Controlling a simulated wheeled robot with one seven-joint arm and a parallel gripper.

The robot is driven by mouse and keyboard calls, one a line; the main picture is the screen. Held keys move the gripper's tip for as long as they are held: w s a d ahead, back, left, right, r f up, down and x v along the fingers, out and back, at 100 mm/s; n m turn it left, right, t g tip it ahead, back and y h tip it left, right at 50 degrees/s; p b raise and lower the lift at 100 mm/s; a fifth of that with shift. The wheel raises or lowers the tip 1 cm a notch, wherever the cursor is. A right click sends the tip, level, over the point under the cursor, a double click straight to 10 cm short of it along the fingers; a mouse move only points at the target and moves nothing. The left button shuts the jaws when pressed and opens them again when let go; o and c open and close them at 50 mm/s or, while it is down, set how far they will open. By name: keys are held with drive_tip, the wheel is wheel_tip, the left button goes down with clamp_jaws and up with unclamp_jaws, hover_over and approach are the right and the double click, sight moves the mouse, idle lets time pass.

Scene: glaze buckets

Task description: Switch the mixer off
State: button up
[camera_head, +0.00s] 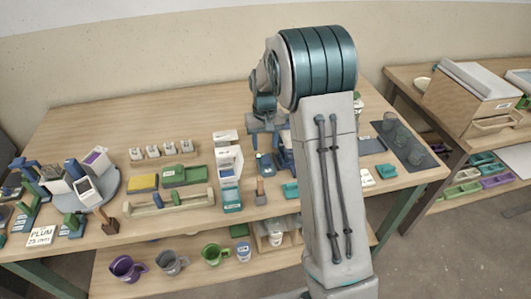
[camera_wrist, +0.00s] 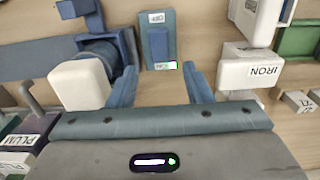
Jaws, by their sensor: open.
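A blue-grey switch panel (camera_wrist: 167,50) with a raised blue rocker (camera_wrist: 158,43) lies on the table in the wrist view. The label at its upper end seems to read OFF; the label at its lower end is too small to read, and a small green light glows beside it. My gripper (camera_wrist: 162,84) is open and empty, its two blue fingers on either side of the panel's lower end in the picture; I cannot tell the height gap. In the head view the panel (camera_head: 264,165) lies below my gripper (camera_head: 267,127). A blue machine (camera_head: 285,155), likely the mixer, is mostly hidden behind my arm.
A white container labelled IRON (camera_wrist: 251,72) stands right of my gripper in the wrist view. A white block (camera_wrist: 80,84) is close to the left finger. In the head view, white stacked boxes (camera_head: 228,163) and a small brown-handled tool (camera_head: 260,190) are near the panel.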

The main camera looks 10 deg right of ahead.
sight(265, 157)
drive_tip(key=shift+f, duration=2.75)
